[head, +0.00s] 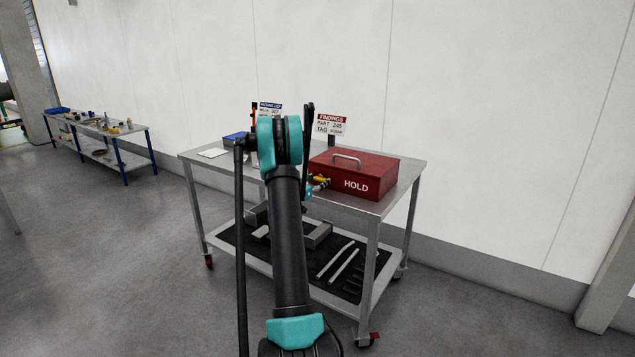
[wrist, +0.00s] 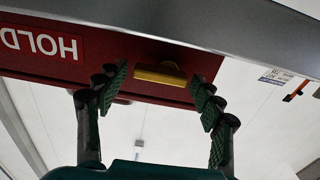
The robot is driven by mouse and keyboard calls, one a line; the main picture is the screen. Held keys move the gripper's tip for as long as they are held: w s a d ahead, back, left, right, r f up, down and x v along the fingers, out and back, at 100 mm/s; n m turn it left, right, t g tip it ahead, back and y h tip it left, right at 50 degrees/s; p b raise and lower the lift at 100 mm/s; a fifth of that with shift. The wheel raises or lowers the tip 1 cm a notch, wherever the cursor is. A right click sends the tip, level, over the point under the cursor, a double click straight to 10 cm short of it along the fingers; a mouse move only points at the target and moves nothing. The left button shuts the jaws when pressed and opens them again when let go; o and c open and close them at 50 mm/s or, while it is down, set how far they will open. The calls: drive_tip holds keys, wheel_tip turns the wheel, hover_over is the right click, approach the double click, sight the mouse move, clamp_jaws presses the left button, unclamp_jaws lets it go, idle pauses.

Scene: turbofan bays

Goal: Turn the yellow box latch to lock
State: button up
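A red box (head: 375,168) with a grey top handle and a white HOLD label sits on the right part of the metal cart's top. Its yellow latch (head: 319,179) shows at the box's left end, partly hidden by my arm. In the wrist view, which is upside down, the yellow latch (wrist: 160,74) lies as a short bar across the red box face (wrist: 130,55). My gripper (wrist: 157,92) is open, with one finger on each side of the latch and a gap on both sides. The fingers look apart from the latch.
The metal cart (head: 412,170) has a lower shelf with grey bars and tools. A FINDINGS sign (head: 331,124) and a blue-headed sign (head: 270,106) stand at the cart's back. A second bench (head: 138,128) with small items is far left. The floor around the cart is clear.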

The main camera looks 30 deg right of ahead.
drive_tip(key=c, duration=0.8)
drive_tip(key=shift+c, duration=0.2)
drive_tip(key=shift+n, duration=0.4)
drive_tip(key=n, duration=0.3)
drive_tip(key=shift+w+a+r+n, duration=0.1)
drive_tip(key=shift+r+n, duration=0.05)
drive_tip(key=shift+n, duration=0.25)
drive_tip(key=n, duration=0.4)
drive_tip(key=shift+w+r+n, duration=0.1)
drive_tip(key=shift+w+n, duration=0.05)
drive_tip(key=shift+n, duration=0.15)
drive_tip(key=n, duration=0.4)
drive_tip(key=shift+w+a, duration=0.15)
drive_tip(key=n, duration=0.4)
drive_tip(key=shift+w+n, duration=0.15)
drive_tip(key=shift+n, duration=0.45)
